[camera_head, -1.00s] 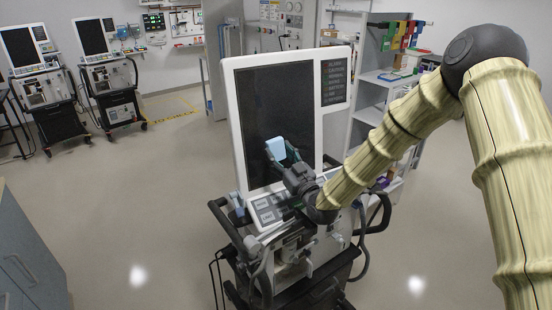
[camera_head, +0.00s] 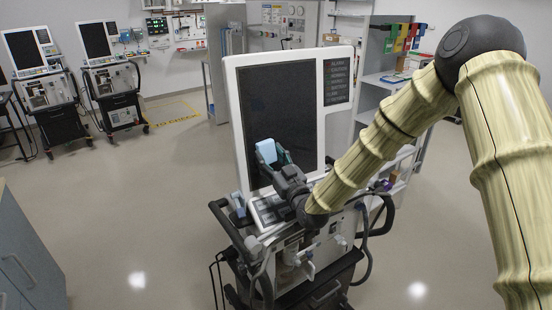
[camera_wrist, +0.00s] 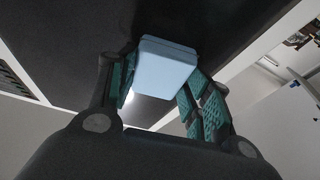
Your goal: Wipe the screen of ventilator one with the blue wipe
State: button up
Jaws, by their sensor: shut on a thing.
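The nearest ventilator (camera_head: 285,222) stands on a wheeled cart in the middle of the head view, with a dark screen (camera_head: 283,100) in a white frame. My gripper (camera_head: 271,157) is in front of the lower part of that screen. It is shut on the light blue wipe (camera_head: 265,151), a small block. In the wrist view the wipe (camera_wrist: 165,66) sits between the green finger pads, with the dark screen (camera_wrist: 75,45) right behind it. I cannot tell for sure whether the wipe touches the screen.
A keypad panel (camera_head: 270,208) and a black handle rail (camera_head: 227,222) lie below the screen. A second upright grey item (camera_head: 238,203) is at the cart's left. Two more ventilators (camera_head: 45,90) (camera_head: 108,80) stand at the back left. Shelves (camera_head: 385,85) stand behind right. Floor at left is clear.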

dwell(0.3)
jog(key=s+d+b, duration=0.1)
jog(key=s+d, duration=0.1)
jog(key=s, duration=0.3)
jog(key=shift+s+d+r, duration=0.15)
jog(key=shift+d+r, duration=0.2)
jog(key=shift+r, duration=0.1)
dwell(0.3)
jog(key=shift+s+d+r+b, duration=0.1)
jog(key=shift+s+d+b, duration=0.25)
jog(key=shift+s, duration=0.3)
jog(key=shift+s+d+r+b, duration=0.15)
jog(key=shift+s+d, duration=0.25)
jog(key=shift+s, duration=0.25)
jog(key=shift+f, duration=0.1)
